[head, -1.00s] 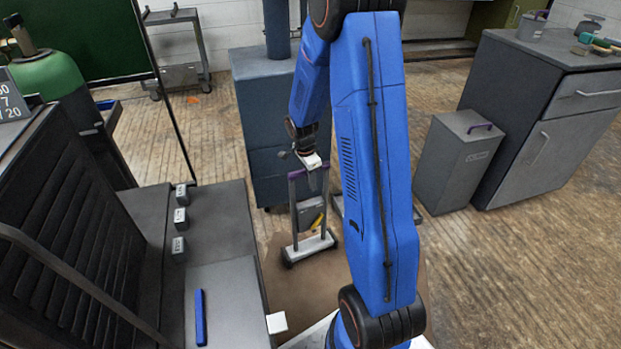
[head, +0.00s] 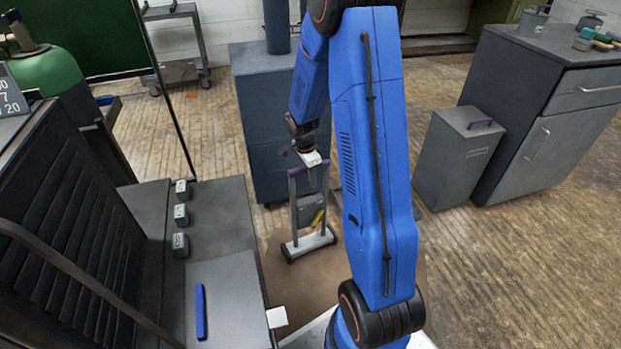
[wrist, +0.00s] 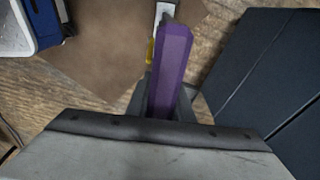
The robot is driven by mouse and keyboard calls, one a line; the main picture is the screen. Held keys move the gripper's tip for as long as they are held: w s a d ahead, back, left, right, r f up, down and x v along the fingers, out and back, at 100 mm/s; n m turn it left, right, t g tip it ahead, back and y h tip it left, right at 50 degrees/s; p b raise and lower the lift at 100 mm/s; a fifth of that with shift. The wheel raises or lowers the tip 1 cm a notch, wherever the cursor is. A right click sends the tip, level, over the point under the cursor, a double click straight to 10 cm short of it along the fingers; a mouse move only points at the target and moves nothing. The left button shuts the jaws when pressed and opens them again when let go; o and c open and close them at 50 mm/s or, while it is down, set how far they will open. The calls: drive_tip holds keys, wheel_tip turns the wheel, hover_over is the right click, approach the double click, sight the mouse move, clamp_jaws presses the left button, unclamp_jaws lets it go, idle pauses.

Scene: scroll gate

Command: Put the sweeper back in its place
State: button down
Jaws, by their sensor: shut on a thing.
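The sweeper (head: 310,244) is an upright grey frame with a purple top handle, a grey panel, a yellow part and a pale base with dark ends. In the head view it stands over the brown mat (head: 290,285), left of my blue arm; I cannot tell whether its base touches the floor. My gripper (head: 312,166) is shut on the purple handle at its top. In the wrist view the handle (wrist: 172,72) runs up from the gripper, with the yellow part partly hidden beside it. My arm may hide some of the sweeper's right side.
A dark blue cabinet (head: 262,120) stands close behind the sweeper. A grey bench (head: 230,225) with small labelled blocks and a blue bar (head: 201,312) is at left. A grey bin (head: 455,165) and a drawer cabinet (head: 545,110) stand at right. Open wooden floor lies at front right.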

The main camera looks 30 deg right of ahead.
drive_tip(key=shift+f, duration=0.2)
drive_tip(key=c, duration=1.5)
unclamp_jaws()
drive_tip(key=r, duration=0.5)
drive_tip(key=a+r, duration=0.1)
drive_tip(key=r, duration=0.5)
drive_tip(key=a+r, duration=0.1)
drive_tip(key=r, duration=0.5)
drive_tip(key=shift+w+r, duration=0.1)
drive_tip(key=shift+r, duration=0.05)
drive_tip(key=shift+a, duration=0.1)
drive_tip(key=s+a+r+n+t, duration=0.2)
drive_tip(key=s+a+r+n, duration=0.45)
drive_tip(key=s, duration=0.35)
drive_tip(key=s+a+r+n+t, duration=0.2)
drive_tip(key=s+a+r+n, duration=0.4)
drive_tip(key=s, duration=0.5)
drive_tip(key=s+n, duration=0.2)
drive_tip(key=s, duration=0.1)
drive_tip(key=s+a+n+y, duration=0.1)
drive_tip(key=s+n, duration=0.1)
drive_tip(key=s, duration=0.1)
drive_tip(key=s+n+t, duration=0.1)
drive_tip(key=s+n, duration=0.1)
drive_tip(key=s, duration=0.1)
drive_tip(key=shift+s+a+r+n, duration=0.1)
drive_tip(key=shift+s+a+n, duration=0.1)
drive_tip(key=shift+a+n, duration=0.15)
